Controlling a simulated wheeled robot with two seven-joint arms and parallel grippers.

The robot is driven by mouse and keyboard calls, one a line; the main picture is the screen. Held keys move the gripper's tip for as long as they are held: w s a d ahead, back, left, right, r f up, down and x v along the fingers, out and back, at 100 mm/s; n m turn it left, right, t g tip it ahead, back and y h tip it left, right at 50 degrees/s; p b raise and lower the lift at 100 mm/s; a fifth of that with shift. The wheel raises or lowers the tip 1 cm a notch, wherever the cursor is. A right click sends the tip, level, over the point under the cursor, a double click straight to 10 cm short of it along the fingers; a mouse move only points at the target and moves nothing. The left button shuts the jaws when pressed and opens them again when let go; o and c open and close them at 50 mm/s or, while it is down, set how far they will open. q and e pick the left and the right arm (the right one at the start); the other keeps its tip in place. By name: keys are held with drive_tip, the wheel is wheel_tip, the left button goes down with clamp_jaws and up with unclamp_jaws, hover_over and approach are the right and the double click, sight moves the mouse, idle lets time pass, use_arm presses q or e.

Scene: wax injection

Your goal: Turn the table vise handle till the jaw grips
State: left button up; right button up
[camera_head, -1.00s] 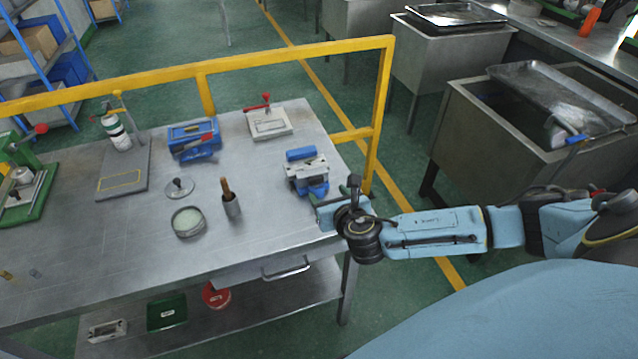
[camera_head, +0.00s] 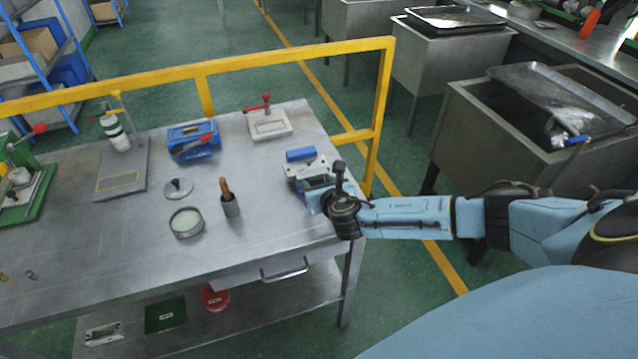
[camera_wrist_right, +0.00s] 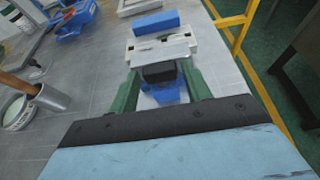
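The table vise (camera_head: 304,168) stands at the right end of the metal table. It has a silver body, a blue block on top and blue lower parts. In the right wrist view the vise (camera_wrist_right: 162,48) is straight ahead, with a dark block at its near end. My right gripper (camera_head: 316,197) is at the vise's near side and hides part of it. In the wrist view my right gripper (camera_wrist_right: 164,82) has its green fingers spread, one on each side of the dark block and blue part. I cannot make out a separate handle, or any contact. My left gripper is out of view.
The metal table (camera_head: 120,255) also holds a round tin (camera_head: 187,223), a cup with a wooden handle (camera_head: 230,203), a blue tool (camera_head: 193,140) and a white plate with a red clamp (camera_head: 268,122). A yellow rail (camera_head: 376,110) runs behind and right of the table.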

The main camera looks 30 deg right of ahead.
drive_tip(key=c, duration=0.7)
drive_tip(key=shift+w+a+r+m+g+h+p, duration=0.1)
drive_tip(key=shift+a+m+g+h+p, duration=0.15)
drive_tip(key=shift+m+h+p, duration=0.4)
drive_tip(key=shift+w+a+r+m+g+h+p, duration=0.1)
drive_tip(key=shift+m+g+h+p, duration=0.15)
drive_tip(key=shift+m+h+p, duration=0.35)
drive_tip(key=shift+a+f+m+g+h, duration=0.15)
drive_tip(key=shift+m+g+h, duration=0.35)
drive_tip(key=shift+m+h, duration=0.5)
drive_tip(key=m+g+h, duration=0.2)
drive_tip(key=shift+w+a+m+h, duration=0.2)
drive_tip(key=shift+w+m+h, duration=0.05)
drive_tip(key=shift+m+h, duration=0.1)
drive_tip(key=shift+w+m+g+h+b, duration=0.2)
drive_tip(key=shift+m+g+h+b, duration=0.15)
drive_tip(key=shift+m+g+h, duration=0.4)
drive_tip(key=shift+w+a+f+m+g+h+b, duration=0.15)
drive_tip(key=shift+m+g+h+b, duration=0.2)
drive_tip(key=shift+m+g+b, duration=0.55)
drive_tip(key=shift+w+m+g+h+b, duration=0.15)
drive_tip(key=shift+m+g+h+b, duration=0.25)
drive_tip(key=shift+m+g+b, duration=0.75)
drive_tip(key=shift+o, duration=0.2)
drive_tip(key=shift+w+r+m+g+b, duration=0.1)
drive_tip(key=shift+r+m+g+b, duration=0.1)
drive_tip(key=shift+m+g+b, duration=0.7)
